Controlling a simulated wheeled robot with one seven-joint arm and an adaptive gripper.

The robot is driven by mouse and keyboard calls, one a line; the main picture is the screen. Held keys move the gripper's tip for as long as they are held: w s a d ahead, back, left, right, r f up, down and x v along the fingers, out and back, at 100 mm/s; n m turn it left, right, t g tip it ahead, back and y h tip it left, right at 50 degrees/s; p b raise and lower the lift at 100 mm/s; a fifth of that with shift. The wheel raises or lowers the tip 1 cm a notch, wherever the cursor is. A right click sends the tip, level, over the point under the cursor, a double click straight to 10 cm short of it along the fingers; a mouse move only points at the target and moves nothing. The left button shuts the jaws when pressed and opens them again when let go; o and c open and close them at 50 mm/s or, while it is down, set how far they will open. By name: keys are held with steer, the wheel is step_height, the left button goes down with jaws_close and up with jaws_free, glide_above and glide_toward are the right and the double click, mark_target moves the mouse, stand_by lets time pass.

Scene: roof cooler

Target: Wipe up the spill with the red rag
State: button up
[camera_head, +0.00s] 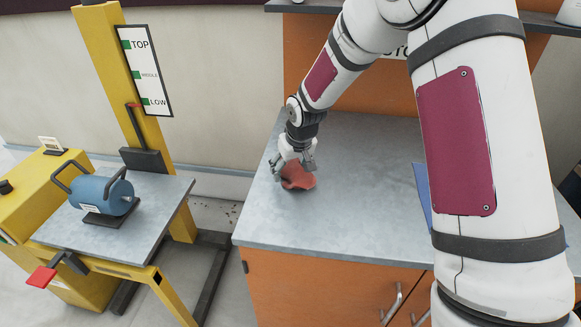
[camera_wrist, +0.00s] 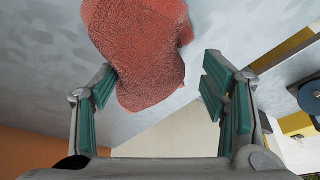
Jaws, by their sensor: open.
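The red rag (camera_head: 298,178) lies crumpled on the grey countertop (camera_head: 340,220), near its left edge. My gripper (camera_head: 294,166) is right over the rag, pointing down, with its fingers apart. In the wrist view the rag (camera_wrist: 142,50) lies ahead of and partly between the open fingers of my gripper (camera_wrist: 160,90), nearer the left finger. I cannot tell whether a finger touches it. No spill shows clearly in either view; my arm and the rag hide part of the countertop.
A yellow lift (camera_head: 100,90) with a grey platform (camera_head: 130,248) stands left of the counter, across a gap. A blue cylinder with handles (camera_head: 102,195) rests on it. A blue flat object (camera_head: 422,195) lies on the counter, partly behind my arm. The counter's middle is clear.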

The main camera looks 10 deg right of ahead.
steer(key=shift+f, duration=0.15)
steer(key=shift+f+b, duration=0.6)
steer(key=shift+f, duration=0.4)
steer(key=shift+s, duration=0.1)
steer(key=c, duration=1.1)
steer(key=shift+d+f, duration=0.1)
steer(key=shift+d, duration=0.05)
jaws_close()
steer(key=shift+d+r, duration=0.15)
steer(key=shift+r, duration=0.2)
steer(key=shift+a+r, duration=0.15)
steer(key=shift+a, duration=0.05)
steer(key=shift+r+p, duration=0.1)
steer(key=shift+p, duration=0.3)
